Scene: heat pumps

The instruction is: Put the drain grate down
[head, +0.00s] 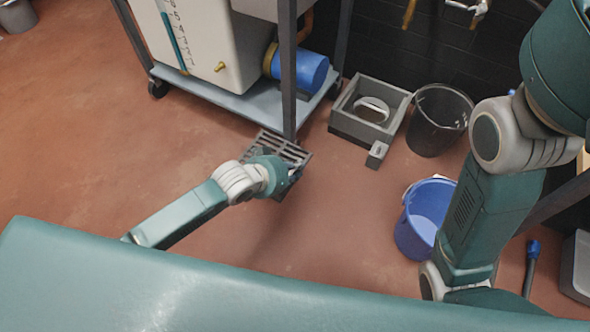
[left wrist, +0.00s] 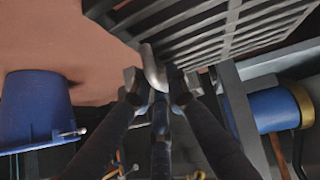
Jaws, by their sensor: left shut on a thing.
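The drain grate (head: 296,151) is a dark slotted metal panel. In the head view it is near the foot of the cart's front post, partly hidden by my left wrist. My left gripper (head: 290,180) is at its near side and is shut on it. In the left wrist view the grate (left wrist: 235,35) fills the upper right, and a silver piece shows between the fingers of my left gripper (left wrist: 158,84). I cannot tell whether the grate touches the floor. My right arm comes down on the right; its gripper is out of view.
A grey square box (head: 341,122) with a round opening stands on the floor right of the grate. A black bin (head: 437,125) and a blue bucket (head: 414,237) stand farther right. A wheeled cart (head: 235,103) is behind. The red floor (head: 90,150) at left is clear.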

